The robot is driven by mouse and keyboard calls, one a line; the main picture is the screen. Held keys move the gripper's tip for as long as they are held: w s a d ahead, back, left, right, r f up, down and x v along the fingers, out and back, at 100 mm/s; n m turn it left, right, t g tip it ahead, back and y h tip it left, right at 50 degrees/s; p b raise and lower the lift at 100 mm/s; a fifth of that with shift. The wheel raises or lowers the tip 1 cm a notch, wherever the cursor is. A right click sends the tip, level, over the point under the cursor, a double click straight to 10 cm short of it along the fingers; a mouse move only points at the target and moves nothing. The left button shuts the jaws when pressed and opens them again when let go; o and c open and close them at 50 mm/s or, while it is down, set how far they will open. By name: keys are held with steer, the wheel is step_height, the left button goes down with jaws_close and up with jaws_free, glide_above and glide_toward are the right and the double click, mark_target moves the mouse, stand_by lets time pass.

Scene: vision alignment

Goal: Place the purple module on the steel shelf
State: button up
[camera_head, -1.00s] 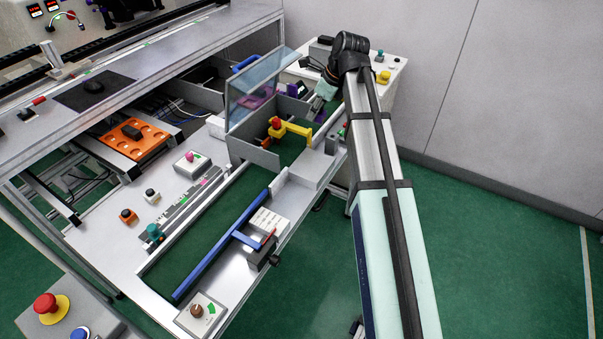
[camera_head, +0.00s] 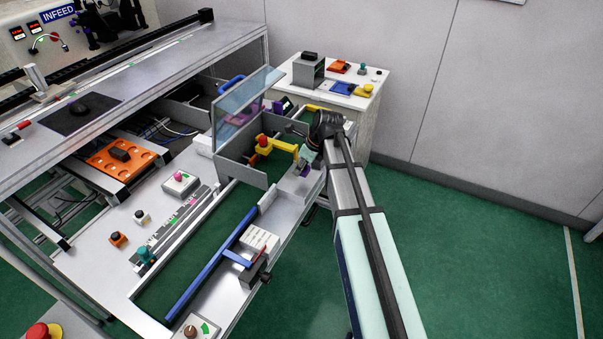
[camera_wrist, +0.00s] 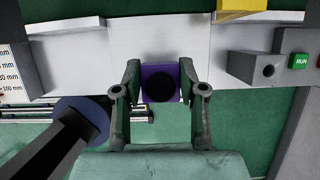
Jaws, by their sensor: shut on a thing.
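The purple module (camera_wrist: 160,83) is a small block with a dark round face, held between the fingers of my gripper (camera_wrist: 160,92) in the wrist view. In the head view my gripper (camera_head: 303,163) is at the near right of the hinged clear guard, and the module is mostly hidden there. A pale steel shelf-like ledge (camera_head: 294,189) lies beneath the gripper in the head view. The same pale ledge (camera_wrist: 205,50) passes behind the module in the wrist view. I cannot tell whether the module touches it.
A yellow bracket (camera_head: 283,145) with a red knob stands just left of my gripper. The tilted clear guard (camera_head: 243,100) rises beyond it. In the wrist view, a grey block (camera_wrist: 262,68) and green RUN button (camera_wrist: 301,62) are at right. Open green floor (camera_head: 480,250) lies right.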

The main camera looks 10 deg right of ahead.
mark_target(302, 181)
steer(key=shift+f+p, duration=0.35)
steer(key=shift+f, duration=1.6)
steer(key=shift+f, duration=0.15)
steer(key=o, duration=1.1)
steer(key=shift+o, duration=0.2)
steer(key=b+v, duration=0.2)
steer(key=v, duration=1)
